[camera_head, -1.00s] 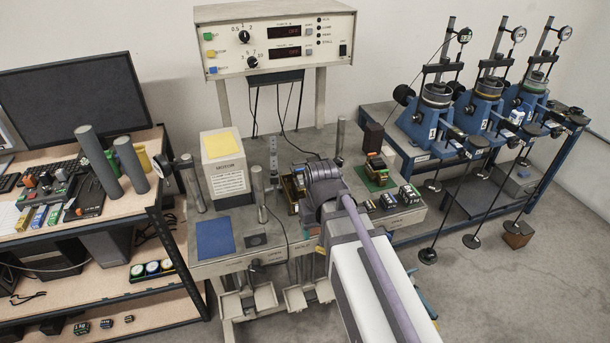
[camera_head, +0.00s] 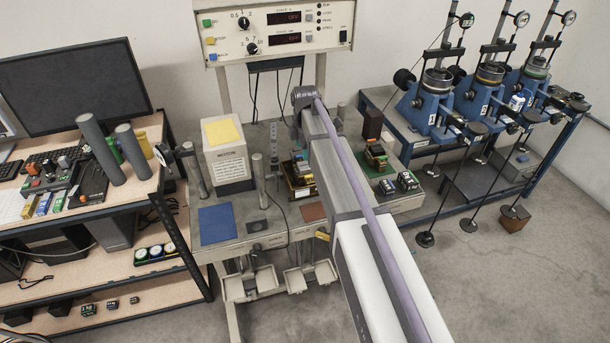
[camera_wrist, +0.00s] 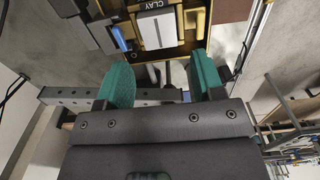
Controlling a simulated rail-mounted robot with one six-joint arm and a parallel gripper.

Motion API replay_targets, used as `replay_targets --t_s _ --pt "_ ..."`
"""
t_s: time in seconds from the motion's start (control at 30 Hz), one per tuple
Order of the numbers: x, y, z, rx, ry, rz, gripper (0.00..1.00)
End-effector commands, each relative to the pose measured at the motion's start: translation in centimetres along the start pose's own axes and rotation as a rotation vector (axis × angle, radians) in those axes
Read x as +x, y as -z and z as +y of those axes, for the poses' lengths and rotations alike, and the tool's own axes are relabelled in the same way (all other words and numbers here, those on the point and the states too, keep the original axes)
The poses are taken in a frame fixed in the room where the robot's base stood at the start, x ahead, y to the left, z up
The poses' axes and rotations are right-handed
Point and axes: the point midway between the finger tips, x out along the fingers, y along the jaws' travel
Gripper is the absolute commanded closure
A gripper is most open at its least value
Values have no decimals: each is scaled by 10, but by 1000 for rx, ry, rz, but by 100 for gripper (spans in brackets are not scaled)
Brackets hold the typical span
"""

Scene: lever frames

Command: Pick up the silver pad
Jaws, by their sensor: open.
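No pad can be surely picked out as the silver one. A small dark grey square (camera_head: 257,227) lies on the bench right of the blue pad (camera_head: 217,224) in the head view. In the wrist view my gripper (camera_wrist: 162,80) is open, its two green fingers apart with nothing held between them. Just beyond the fingers is a brass-coloured holder (camera_wrist: 201,28) with a pale silver-white block (camera_wrist: 157,30) and a CLAY label. In the head view my arm hides my fingers.
The motor box (camera_head: 227,155) and upright posts stand on the bench. The control panel (camera_head: 275,33) is behind. Blue test stands (camera_head: 430,108) are at right.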

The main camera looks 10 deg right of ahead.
Motion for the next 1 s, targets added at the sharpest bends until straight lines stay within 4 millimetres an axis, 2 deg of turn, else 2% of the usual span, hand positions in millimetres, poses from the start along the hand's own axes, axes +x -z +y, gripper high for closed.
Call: replay_targets --t_s 0.03,0.23,0.5,0.77,1.0 --pt "19 0 0 0 0 0 38" --pt "21 0 0 1 0 0 38" --pt "70 -1 2 2 0 0 38" --pt "68 -1 2 2 0 0 38" --pt "68 -1 2 2 0 0 61"
